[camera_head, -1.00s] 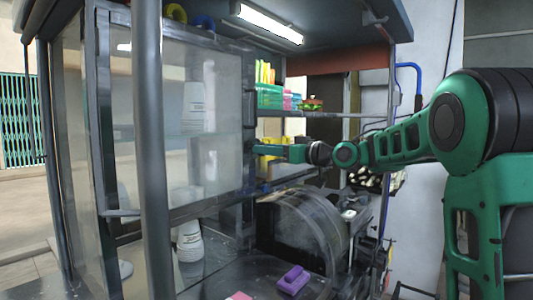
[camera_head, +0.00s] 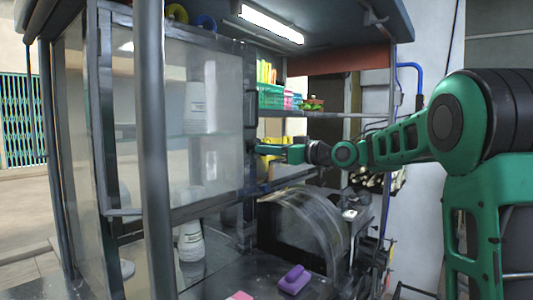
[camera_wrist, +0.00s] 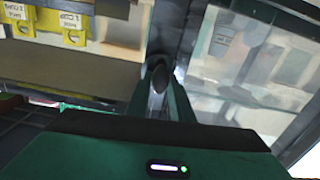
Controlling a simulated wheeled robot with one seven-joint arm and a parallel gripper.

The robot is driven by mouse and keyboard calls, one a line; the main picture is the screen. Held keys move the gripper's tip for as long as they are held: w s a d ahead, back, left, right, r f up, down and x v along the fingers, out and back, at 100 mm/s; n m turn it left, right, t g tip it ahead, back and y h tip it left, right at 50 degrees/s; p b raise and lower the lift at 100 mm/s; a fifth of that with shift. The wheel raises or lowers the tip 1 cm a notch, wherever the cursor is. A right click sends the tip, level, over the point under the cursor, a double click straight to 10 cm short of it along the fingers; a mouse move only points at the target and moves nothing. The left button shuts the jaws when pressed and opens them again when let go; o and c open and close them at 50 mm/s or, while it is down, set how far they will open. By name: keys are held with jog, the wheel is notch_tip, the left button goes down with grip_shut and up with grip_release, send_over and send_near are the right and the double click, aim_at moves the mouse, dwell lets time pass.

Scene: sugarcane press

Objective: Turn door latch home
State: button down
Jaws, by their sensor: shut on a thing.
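My gripper (camera_head: 257,146) reaches from the right to the right edge of the glass cabinet door (camera_head: 215,120) in the head view. In the wrist view my gripper (camera_wrist: 159,98) has its two green fingers closed around the dark, rounded end of the door latch (camera_wrist: 158,76). The latch sits on the dark door frame, beside the glass door panel (camera_wrist: 250,65). In the head view the latch is mostly hidden behind the fingertips, so its exact turn angle is hard to tell.
A shelf with a green basket (camera_head: 270,95) is above my arm. Below are a clear curved guard (camera_head: 310,225) and a purple object (camera_head: 293,279). A grey post (camera_head: 152,150) stands in front of the door. A yellow holder (camera_wrist: 55,22) with tags shows at upper left in the wrist view.

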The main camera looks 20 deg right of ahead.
jog(key=shift+f+n, duration=0.15)
jog(key=shift+n, duration=4.1)
jog(key=shift+f+n, duration=0.15)
jog(key=shift+n, duration=4.1)
jog(key=shift+f, duration=0.1)
jog(key=c, duration=1.6)
grip_release()
jog(key=shift+s, duration=0.1)
jog(key=shift+a, duration=0.1)
